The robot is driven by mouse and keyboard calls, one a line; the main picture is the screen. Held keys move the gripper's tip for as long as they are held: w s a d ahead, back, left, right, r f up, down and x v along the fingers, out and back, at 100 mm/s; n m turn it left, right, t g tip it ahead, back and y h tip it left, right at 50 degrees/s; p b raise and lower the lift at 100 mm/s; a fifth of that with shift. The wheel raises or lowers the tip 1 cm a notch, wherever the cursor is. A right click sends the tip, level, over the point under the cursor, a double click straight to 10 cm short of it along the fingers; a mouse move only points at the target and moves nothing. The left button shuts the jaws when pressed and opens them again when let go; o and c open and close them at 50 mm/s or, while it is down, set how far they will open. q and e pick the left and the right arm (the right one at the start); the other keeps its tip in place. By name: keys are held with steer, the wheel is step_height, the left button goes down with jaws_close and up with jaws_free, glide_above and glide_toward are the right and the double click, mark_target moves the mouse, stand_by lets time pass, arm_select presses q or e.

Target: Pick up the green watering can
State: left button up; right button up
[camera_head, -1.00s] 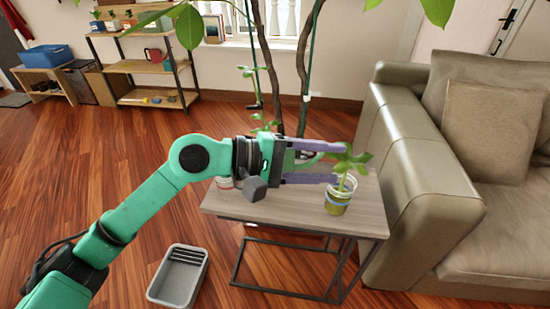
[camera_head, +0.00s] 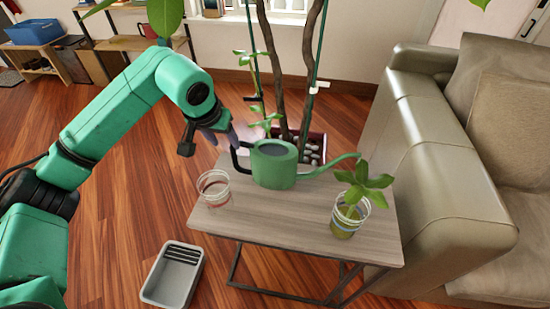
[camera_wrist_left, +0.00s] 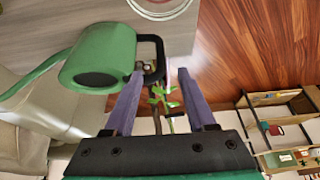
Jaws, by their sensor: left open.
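The green watering can (camera_head: 272,168) stands upright at the back of the small side table (camera_head: 285,212). Its black handle (camera_head: 238,155) faces left and its thin spout points right. My left gripper (camera_head: 226,138) is open at the handle side, its purple fingers angled toward the handle. In the left wrist view the can's body (camera_wrist_left: 98,58) lies left of centre. There the black handle (camera_wrist_left: 157,58) shows at the gap between the open fingertips (camera_wrist_left: 161,76). I cannot tell whether they touch it. The right gripper is not in view.
A clear glass (camera_head: 213,188) stands on the table's left side, and a glass with a green cutting (camera_head: 347,215) at its front right. A potted tree's trunks (camera_head: 283,75) rise behind. A sofa (camera_head: 445,160) borders the right; a grey tray (camera_head: 172,275) lies on the floor.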

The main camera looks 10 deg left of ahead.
mark_target(233, 154)
arm_select(q)
steer(key=x, duration=0.4)
steer(key=shift+f, duration=0.4)
steer(key=x, duration=0.7)
steer(key=shift+f, duration=0.1)
jaws_close()
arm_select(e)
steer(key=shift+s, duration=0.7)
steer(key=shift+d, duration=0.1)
arm_select(q)
steer(key=shift+r, duration=0.2)
